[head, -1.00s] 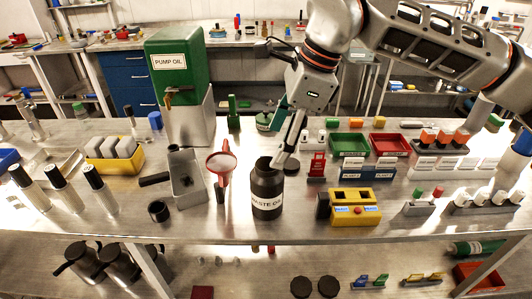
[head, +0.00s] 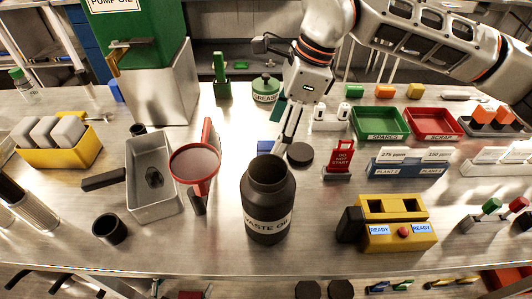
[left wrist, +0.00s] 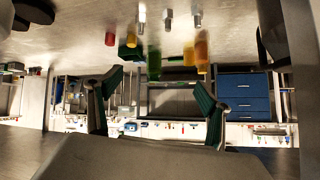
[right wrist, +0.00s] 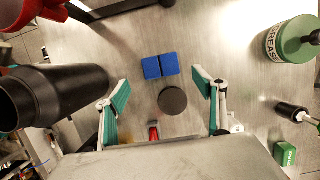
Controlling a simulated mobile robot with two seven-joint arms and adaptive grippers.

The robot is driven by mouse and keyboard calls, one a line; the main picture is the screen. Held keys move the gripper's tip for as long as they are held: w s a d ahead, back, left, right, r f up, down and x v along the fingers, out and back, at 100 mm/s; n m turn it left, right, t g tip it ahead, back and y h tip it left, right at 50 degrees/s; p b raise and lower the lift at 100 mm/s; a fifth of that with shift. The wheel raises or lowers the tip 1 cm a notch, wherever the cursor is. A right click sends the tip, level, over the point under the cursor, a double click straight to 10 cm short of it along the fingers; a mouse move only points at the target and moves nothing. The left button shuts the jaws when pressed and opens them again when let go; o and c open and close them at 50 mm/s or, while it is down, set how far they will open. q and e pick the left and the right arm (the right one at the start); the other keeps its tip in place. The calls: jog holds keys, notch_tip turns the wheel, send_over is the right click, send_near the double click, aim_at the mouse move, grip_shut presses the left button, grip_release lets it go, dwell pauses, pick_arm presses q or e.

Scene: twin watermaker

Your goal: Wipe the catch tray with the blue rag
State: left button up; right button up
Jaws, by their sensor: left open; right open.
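The catch tray (head: 140,202) is a grey metal box left of centre in the head view, with a dark patch (head: 154,177) on its floor. The blue rag (head: 264,147) appears as a small blue patch behind the black bottle; in the right wrist view it shows as two blue squares (right wrist: 160,66) side by side on the table. My right gripper (head: 286,140) is open and empty above the table, beside the rag, which lies ahead between its fingers in the right wrist view. My left gripper (left wrist: 158,82) is open and empty in the left wrist view, outside the head view.
A black waste oil bottle (head: 268,205) stands open close to my right gripper, with a black disc (head: 300,154) behind it. A red funnel (head: 195,165) stands between tray and bottle. The green pump oil tank (head: 135,40) is behind the tray. A grease can (head: 265,89) stands further back.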

aim_at(267, 151)
jog(key=x, duration=0.5)
jog(key=shift+w+a+f+b, duration=0.1)
jog(key=shift+a+f+b, duration=0.15)
jog(key=shift+f+b, duration=0.1)
jog(key=c, duration=1.2)
